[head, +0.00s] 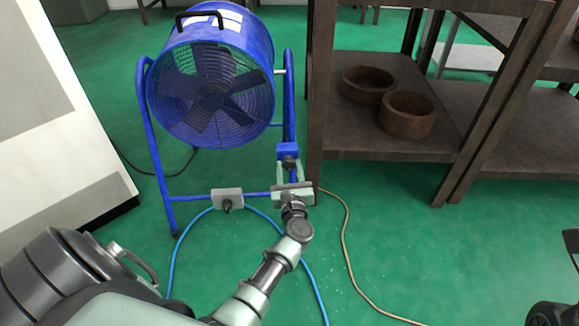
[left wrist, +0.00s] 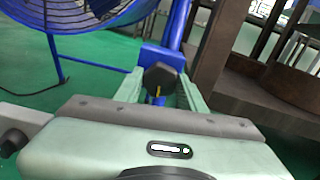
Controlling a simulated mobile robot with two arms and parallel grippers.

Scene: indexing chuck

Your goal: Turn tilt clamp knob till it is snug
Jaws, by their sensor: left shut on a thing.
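The blue drum fan (head: 212,85) stands on a tubular blue frame; part of it also shows in the left wrist view (left wrist: 75,14). The tilt clamp knob (left wrist: 160,77) is dark and faceted, in front of a blue block (left wrist: 163,55) on the frame's right upright. In the head view the knob (head: 290,162) is small and partly covered. My left gripper (head: 289,166) is shut on the knob, with one pale green finger on each side of it. In the left wrist view the fingers (left wrist: 160,88) flank it. My right gripper is not in view.
A dark wooden shelf (head: 385,150) with two brown bowls (head: 407,115) stands close to the right of the knob. A grey switch box (head: 227,199) sits on the fan's lower bar. A blue cable (head: 172,255) and a tan cable (head: 346,245) lie on the green floor.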

